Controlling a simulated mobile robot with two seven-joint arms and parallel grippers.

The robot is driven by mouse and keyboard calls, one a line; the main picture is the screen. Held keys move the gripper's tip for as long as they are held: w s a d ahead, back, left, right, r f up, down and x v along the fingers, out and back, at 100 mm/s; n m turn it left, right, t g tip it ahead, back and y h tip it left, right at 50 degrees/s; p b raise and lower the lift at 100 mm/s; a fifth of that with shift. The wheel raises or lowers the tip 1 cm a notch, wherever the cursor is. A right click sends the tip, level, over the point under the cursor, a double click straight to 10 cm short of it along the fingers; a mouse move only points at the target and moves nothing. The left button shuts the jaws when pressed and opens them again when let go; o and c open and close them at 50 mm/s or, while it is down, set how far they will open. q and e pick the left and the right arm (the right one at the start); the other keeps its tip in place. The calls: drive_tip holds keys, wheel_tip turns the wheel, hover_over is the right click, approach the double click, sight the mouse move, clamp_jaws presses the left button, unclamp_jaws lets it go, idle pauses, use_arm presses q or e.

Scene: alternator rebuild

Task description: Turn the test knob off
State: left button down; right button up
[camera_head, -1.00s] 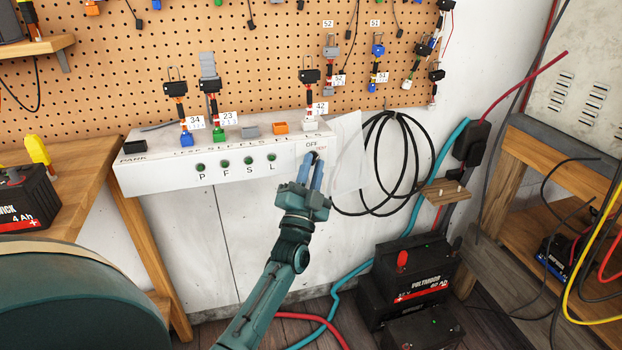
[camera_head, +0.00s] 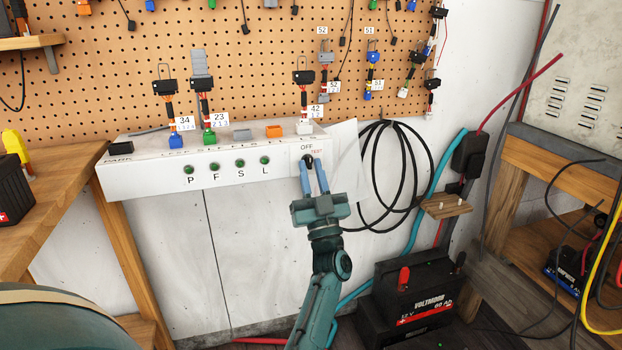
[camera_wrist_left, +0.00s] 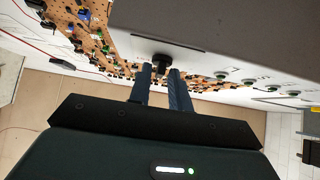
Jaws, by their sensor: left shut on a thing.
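The test knob (camera_head: 308,160) is a small black knob on the right end of the white test panel's front (camera_head: 140,182), below the word OFF and beside a red TEST mark. My left gripper (camera_head: 313,168) is at the knob, with its two blue fingers pointing up to it. The knob (camera_wrist_left: 162,60) also shows in the left wrist view, between the fingertips of my left gripper (camera_wrist_left: 160,70), and the gripper is shut on it. The fingers partly hide the knob, so its exact setting cannot be read. My right gripper is not in view.
Green round lamps (camera_head: 214,167) marked P, F, S, L line the panel front. Tagged plugs stand on its top. Black cable loops (camera_head: 385,180) hang right of the panel. A wooden peg block (camera_head: 446,206) and a black battery (camera_head: 425,290) are lower right.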

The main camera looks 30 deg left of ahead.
use_arm(q)
drive_tip(key=shift+n, duration=0.3)
drive_tip(key=c, duration=1.5)
unclamp_jaws()
drive_tip(key=shift+c, duration=0.2)
drive_tip(key=shift+r, duration=0.25)
wheel_tip(320, 180, up, 10)
drive_tip(key=p, duration=0.3)
drive_tip(key=shift+f, duration=0.25)
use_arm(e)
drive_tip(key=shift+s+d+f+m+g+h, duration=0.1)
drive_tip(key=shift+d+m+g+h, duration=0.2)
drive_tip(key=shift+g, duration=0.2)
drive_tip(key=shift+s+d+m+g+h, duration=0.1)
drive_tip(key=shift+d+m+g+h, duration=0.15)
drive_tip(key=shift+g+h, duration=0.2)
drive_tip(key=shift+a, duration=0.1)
